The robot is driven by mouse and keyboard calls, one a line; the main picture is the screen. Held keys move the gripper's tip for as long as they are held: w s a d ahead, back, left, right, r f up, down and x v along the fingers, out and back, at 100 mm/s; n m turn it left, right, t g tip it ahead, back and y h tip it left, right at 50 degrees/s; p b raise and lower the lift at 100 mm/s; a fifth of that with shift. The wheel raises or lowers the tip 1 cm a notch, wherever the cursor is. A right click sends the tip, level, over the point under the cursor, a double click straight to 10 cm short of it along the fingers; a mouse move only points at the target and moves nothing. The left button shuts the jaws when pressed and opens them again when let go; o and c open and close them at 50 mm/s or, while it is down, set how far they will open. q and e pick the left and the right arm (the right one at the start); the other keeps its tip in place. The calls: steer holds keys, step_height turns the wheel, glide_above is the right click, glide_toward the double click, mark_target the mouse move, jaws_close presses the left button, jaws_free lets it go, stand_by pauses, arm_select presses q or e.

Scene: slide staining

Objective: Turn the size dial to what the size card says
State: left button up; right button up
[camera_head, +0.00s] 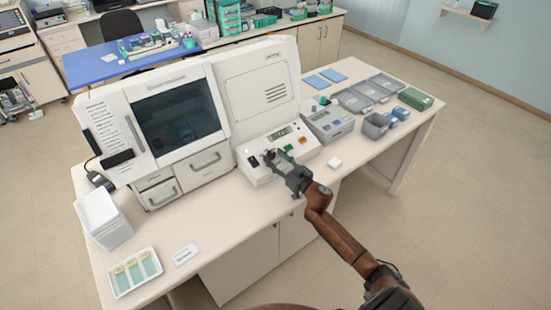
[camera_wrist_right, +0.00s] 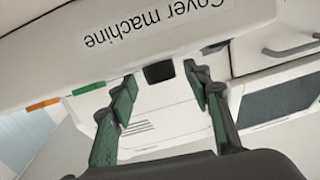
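The cover machine (camera_head: 262,178) stands on the bench with a small display, buttons and controls on its sloped front. My right gripper (camera_head: 270,157) is at that front panel. In the right wrist view its two green-padded fingers (camera_wrist_right: 160,80) are apart. A dark block (camera_wrist_right: 158,72), which looks like the size dial, shows between the fingertips, and I see no clear contact. Its setting cannot be read. A white card (camera_head: 185,255) lies at the bench's front left; its print is too small to read, so I cannot tell whether it is the size card. My left gripper is not in view.
A green button (camera_head: 288,147) and an orange button (camera_head: 302,140) sit right of my gripper. A slide tray (camera_head: 134,272) and white stacked containers (camera_head: 102,219) are at left.

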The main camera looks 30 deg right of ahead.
steer(key=c, duration=1.1)
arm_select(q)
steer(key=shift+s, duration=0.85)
arm_select(e)
steer(key=shift+o, duration=0.2)
